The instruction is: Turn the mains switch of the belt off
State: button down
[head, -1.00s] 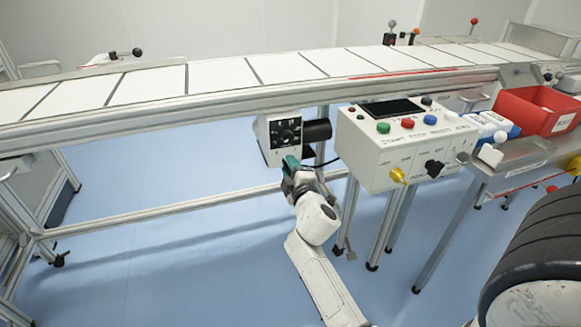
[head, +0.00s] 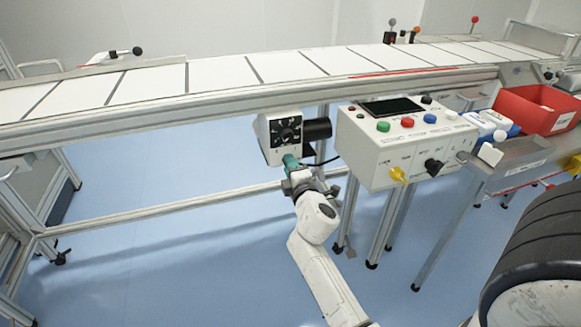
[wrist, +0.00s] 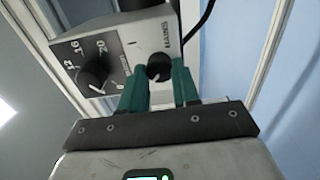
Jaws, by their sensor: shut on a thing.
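The belt's drive box (head: 283,135), white with a dark dial panel, hangs under the conveyor. In the wrist view its grey face (wrist: 143,40) carries the label "MAINS" beside a round black switch knob (wrist: 160,66). A white mark on the knob points down toward my gripper. My gripper (wrist: 160,82) has its teal fingers on either side of this knob, shut on it. In the head view my gripper (head: 291,162) is at the lower part of the box face and hides the knob. A larger black dial (wrist: 97,74) with numbers sits left of it.
A control box (head: 405,145) with coloured buttons, a yellow knob and a black knob stands close to the right. A frame rail (head: 170,208) runs below the conveyor (head: 220,72). A dark motor (head: 318,129) and cable sit behind the drive box.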

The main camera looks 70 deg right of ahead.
jog(key=c, duration=0.8)
grip_release()
jog(key=shift+a, duration=0.1)
jog(key=shift+b+v, duration=1)
jog(key=shift+v, duration=4.4)
